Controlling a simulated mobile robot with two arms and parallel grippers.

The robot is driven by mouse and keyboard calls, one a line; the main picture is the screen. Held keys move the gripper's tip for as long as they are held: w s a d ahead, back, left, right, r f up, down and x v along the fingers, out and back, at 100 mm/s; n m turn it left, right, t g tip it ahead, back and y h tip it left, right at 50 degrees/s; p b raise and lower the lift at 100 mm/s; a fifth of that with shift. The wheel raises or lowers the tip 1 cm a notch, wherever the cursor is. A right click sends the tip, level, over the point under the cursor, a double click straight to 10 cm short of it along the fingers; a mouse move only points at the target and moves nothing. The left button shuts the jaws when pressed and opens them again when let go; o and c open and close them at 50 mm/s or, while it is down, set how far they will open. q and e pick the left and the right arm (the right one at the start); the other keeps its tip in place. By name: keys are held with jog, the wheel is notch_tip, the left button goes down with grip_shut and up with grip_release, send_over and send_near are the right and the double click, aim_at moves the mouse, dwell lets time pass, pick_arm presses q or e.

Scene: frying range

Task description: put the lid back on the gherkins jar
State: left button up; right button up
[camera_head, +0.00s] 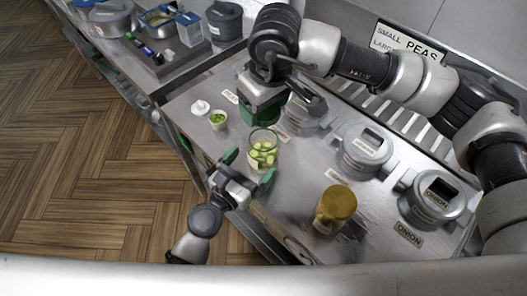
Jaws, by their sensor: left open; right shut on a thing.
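The gherkins jar (263,158) is an open glass jar with green slices inside, upright near the front edge of the steel counter. My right gripper (262,108) is behind the jar, slightly above the counter. It is shut on a dark green thing that looks like the lid; the arm and hand hide much of it. My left gripper (241,176) is open at the counter's front edge, in front of the jar and a little left of it. Its green-tipped fingers are spread towards the jar and look empty. I cannot tell whether one fingertip touches the glass.
A small cup of green bits (218,120) and a small white pot (200,107) stand left of the jar. A jar with a mustard-yellow top (336,203) stands to the right. Grey lidded containers (366,152) line the right and back, one labelled onion (433,198).

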pick_arm(q)
jog(key=shift+x, duration=2.55)
jog(key=shift+c, duration=0.3)
jog(key=c, duration=1.1)
pick_arm(e)
send_near(265, 131)
jog(key=shift+s+a+f, duration=0.3)
jog(key=shift+s+f, duration=0.2)
jog(key=shift+f, duration=0.2)
jog(key=shift+s+a+f, duration=0.25)
jog(key=shift+s+f, duration=0.3)
jog(key=shift+f, duration=0.15)
jog(key=shift+f, duration=0.85)
jog(key=shift+f, duration=0.55)
